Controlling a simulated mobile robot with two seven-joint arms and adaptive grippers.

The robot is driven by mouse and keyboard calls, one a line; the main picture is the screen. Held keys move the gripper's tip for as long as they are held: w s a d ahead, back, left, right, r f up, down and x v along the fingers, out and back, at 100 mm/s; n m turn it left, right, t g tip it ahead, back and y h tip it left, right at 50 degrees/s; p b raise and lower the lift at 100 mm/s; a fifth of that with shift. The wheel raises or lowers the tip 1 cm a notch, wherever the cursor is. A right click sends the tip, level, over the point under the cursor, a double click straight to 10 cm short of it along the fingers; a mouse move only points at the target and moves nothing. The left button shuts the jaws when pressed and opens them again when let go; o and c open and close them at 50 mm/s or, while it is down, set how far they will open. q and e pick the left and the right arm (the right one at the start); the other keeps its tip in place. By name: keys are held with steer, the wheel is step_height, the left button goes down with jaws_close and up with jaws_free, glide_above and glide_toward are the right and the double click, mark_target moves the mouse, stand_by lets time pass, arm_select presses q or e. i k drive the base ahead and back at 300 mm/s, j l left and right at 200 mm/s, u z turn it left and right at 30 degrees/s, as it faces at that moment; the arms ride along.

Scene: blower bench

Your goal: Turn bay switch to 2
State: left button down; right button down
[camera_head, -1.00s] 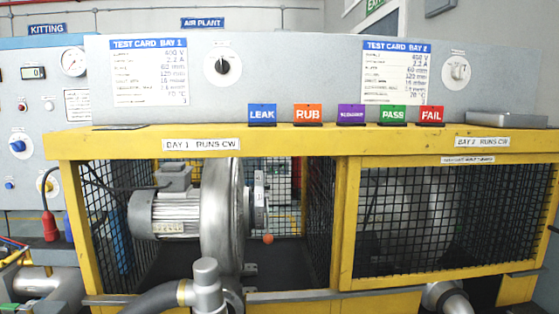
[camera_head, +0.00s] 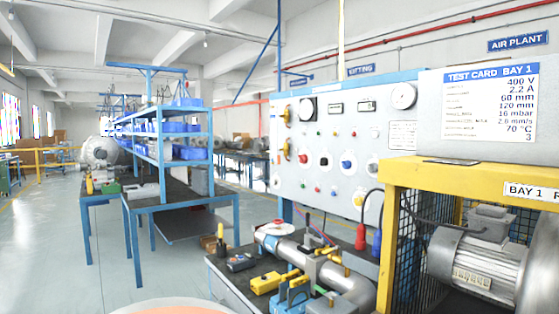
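No bay switch with a readable label shows in the head view. The yellow Bay 1 enclosure (camera_head: 455,178) is at the right, cut off by the picture edge. Its test card (camera_head: 490,93) stands above it, and a motor (camera_head: 474,262) is behind its frame. A light control panel (camera_head: 345,135) stands left of it, with several small knobs, lamps, two displays and a round gauge (camera_head: 403,95). Its knob markings are too small to read. Neither of my grippers is in view.
A low bench (camera_head: 232,270) with a pipe (camera_head: 315,262), yellow tools and clamps stands before the panel. A blue-framed rack (camera_head: 178,148) and table stand at the left. Open floor (camera_head: 60,255) lies far left. A pale orange round surface (camera_head: 172,307) crosses the bottom edge.

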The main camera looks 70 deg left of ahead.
mark_target(373, 169)
steer(key=u, duration=1.85)
steer(key=i+j, duration=0.15)
steer(key=j, duration=0.15)
steer(key=i+j, duration=0.35)
steer(key=j, duration=0.3)
steer(key=i+j+z, duration=0.15)
steer(key=j+z, duration=0.25)
steer(key=i+j+z, duration=0.15)
steer(key=z, duration=0.2)
